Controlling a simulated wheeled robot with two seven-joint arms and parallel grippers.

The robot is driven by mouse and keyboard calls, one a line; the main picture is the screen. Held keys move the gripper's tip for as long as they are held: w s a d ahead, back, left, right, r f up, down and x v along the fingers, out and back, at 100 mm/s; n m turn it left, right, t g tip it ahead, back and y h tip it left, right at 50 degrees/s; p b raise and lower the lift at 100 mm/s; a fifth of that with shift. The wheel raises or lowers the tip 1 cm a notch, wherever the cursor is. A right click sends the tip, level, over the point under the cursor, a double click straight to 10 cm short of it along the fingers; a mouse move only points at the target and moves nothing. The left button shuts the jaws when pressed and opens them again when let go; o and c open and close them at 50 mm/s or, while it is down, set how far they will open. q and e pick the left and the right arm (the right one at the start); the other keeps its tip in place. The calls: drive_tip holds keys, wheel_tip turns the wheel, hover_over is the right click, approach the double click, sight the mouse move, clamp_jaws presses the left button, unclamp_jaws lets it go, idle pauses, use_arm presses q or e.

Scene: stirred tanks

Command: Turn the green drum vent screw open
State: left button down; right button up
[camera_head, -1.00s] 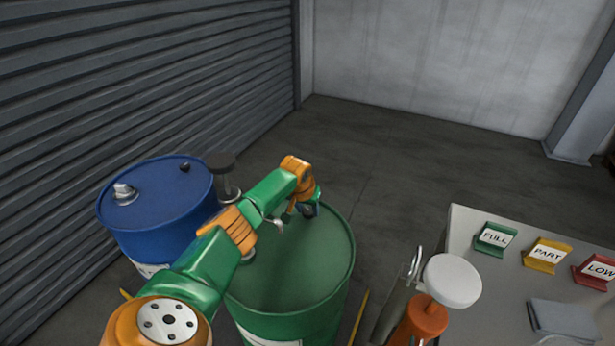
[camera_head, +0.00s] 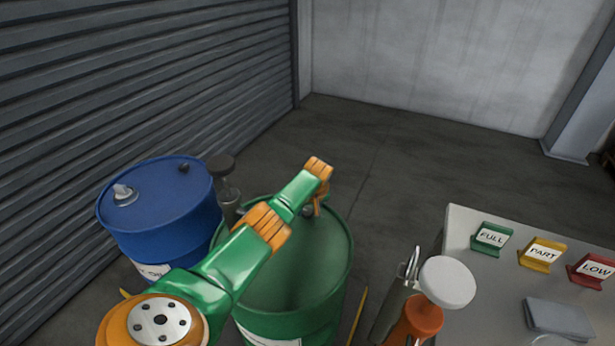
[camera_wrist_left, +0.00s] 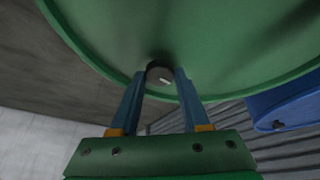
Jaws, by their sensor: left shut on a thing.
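The green drum (camera_head: 290,265) stands in the middle of the head view, partly covered by my left arm. Its vent screw (camera_wrist_left: 161,75) is a small dark round cap with a pale mark, near the drum's rim in the left wrist view. My left gripper (camera_wrist_left: 161,80) has one blue finger on each side of the screw and is shut on it. In the head view my left gripper (camera_head: 309,211) is at the far part of the drum top, mostly hidden behind my wrist.
A blue drum (camera_head: 160,205) stands close on the left, with a dark-topped post (camera_head: 220,163) beside it. A grey table (camera_head: 475,265) at right holds green, yellow and red signs and a grey folded cloth (camera_head: 558,318). Open floor lies behind the drums.

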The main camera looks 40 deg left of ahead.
use_arm(q)
drive_tip(key=shift+w+n+b, duration=0.1)
drive_tip(key=shift+n+b, duration=0.25)
drive_tip(key=shift+n, duration=0.15)
drive_tip(key=shift+c, duration=1.9)
unclamp_jaws()
drive_tip(key=p+v, duration=0.5)
drive_tip(key=v, duration=0.2)
drive_tip(key=shift+d, duration=0.2)
